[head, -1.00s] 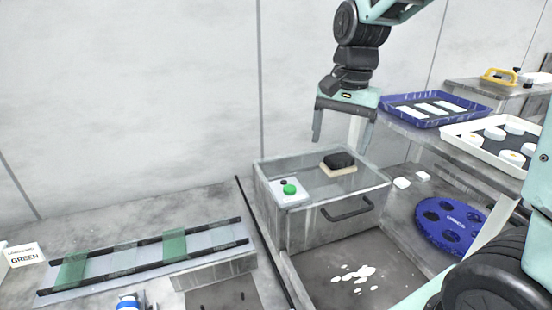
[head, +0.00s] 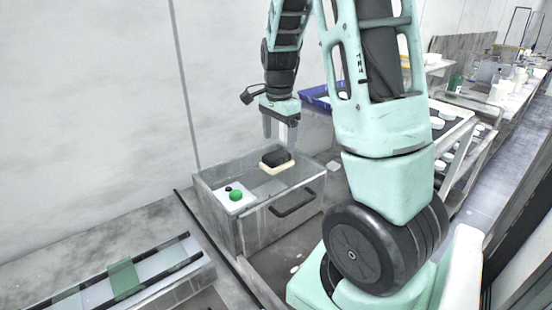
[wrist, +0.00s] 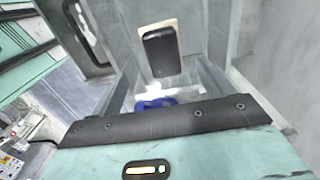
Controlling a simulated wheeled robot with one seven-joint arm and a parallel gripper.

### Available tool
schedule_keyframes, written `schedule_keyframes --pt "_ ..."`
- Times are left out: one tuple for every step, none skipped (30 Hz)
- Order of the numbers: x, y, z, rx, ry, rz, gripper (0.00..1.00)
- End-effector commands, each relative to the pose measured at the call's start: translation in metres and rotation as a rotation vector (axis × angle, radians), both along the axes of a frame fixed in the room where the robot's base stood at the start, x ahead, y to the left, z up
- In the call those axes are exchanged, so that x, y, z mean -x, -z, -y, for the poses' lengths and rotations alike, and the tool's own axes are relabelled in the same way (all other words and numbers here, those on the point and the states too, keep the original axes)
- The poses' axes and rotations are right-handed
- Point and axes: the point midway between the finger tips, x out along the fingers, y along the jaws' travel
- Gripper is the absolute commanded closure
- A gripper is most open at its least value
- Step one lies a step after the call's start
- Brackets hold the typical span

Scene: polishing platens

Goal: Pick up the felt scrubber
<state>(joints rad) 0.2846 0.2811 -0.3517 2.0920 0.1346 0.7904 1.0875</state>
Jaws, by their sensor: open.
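In the wrist view the scrubber (wrist: 160,50) shows upper middle, between the grey fingers. My gripper (head: 281,138) points down above the scrubber, its fingers spread apart with nothing between them. One finger overlaps the scrubber's surroundings in the head view, so the exact gap is hard to judge.
A blue tray (head: 316,96) stands behind, partly hidden by my arm.

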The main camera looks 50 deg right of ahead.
Motion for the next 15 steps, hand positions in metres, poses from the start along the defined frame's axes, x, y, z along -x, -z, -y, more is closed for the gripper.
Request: schedule_keyframes --pt "0.001 0.005 0.000 -0.001 0.002 -0.002 0.20" --pt "0.000 0.007 0.000 -0.001 0.002 -0.001 0.20" --pt "0.000 0.009 0.000 0.000 0.002 -0.001 0.20" --pt "0.000 0.010 0.000 0.000 0.001 0.000 0.20" --pt "0.000 0.012 0.000 0.000 0.001 0.000 0.20" --pt "-0.001 0.014 0.000 0.000 0.001 -0.001 0.20" --pt "-0.001 0.017 0.000 -0.001 0.001 -0.003 0.20" --pt "-0.001 0.020 0.000 -0.001 0.000 -0.003 0.20" --pt "-0.002 0.025 -0.001 -0.002 0.000 -0.005 0.20" --pt "-0.003 0.029 -0.001 -0.002 0.001 -0.005 0.20" --pt "-0.004 0.033 -0.001 -0.002 0.001 -0.005 0.20" --pt "-0.005 0.039 -0.001 -0.002 0.001 -0.005 0.20" --pt "-0.005 0.043 -0.001 -0.002 0.001 -0.005 0.20" --pt "-0.005 0.048 -0.001 -0.002 0.001 -0.004 0.20" --pt "-0.005 0.053 -0.001 -0.002 0.002 -0.003 0.20"
